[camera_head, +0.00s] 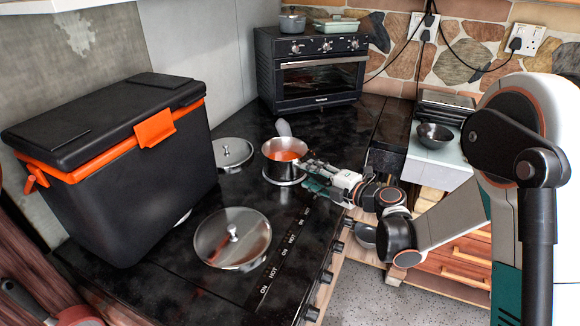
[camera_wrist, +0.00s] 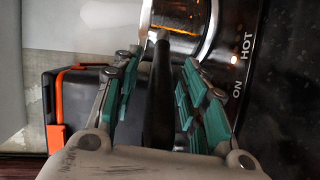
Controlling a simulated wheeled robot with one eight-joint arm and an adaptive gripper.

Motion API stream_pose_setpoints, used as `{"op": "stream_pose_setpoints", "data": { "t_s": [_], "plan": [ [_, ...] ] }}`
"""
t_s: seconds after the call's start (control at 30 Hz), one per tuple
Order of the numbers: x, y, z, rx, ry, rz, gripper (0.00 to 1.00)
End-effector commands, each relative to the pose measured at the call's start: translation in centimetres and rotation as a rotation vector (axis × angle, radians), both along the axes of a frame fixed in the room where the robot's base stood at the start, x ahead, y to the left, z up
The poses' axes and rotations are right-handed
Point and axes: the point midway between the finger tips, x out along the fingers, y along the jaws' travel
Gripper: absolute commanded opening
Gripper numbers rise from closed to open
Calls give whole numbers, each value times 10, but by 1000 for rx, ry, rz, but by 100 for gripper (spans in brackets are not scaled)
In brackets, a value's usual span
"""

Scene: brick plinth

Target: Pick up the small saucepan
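The small saucepan (camera_head: 284,173) is shiny metal with something orange-red inside and stands upright on the black stovetop. My gripper (camera_head: 312,173) is at its right side, where the handle is mostly hidden by the fingers. In the wrist view, part of the metal pan (camera_wrist: 187,18) shows at the top. Its dark handle (camera_wrist: 159,90) runs down between the two green-padded fingers of my gripper (camera_wrist: 160,75). The fingers are apart, one on each side of the handle, with gaps visible, so the gripper looks open around it.
A glass lid (camera_head: 232,250) lies in front of the pan, and another lid (camera_head: 232,155) lies to its left. A black and orange cooler box (camera_head: 115,185) stands at left. A toaster oven (camera_head: 312,75) stands behind. A dark bowl (camera_head: 434,137) sits at right.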

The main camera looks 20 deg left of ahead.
Motion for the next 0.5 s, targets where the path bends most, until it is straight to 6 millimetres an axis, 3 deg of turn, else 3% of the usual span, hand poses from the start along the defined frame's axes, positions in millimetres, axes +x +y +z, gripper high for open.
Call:
{"op": "stream_pose_setpoints", "data": {
  "t_s": [0.07, 0.1, 0.27, 0.5],
  "plan": [
    [0, -1, 0, 0, 0, 0, 40],
    [0, 0, 1, 0, 0, 0, 35],
    [0, -1, 1, 0, 0, 0, 0],
    [0, -1, 1, 1, 0, 0, 0]
  ]
}}
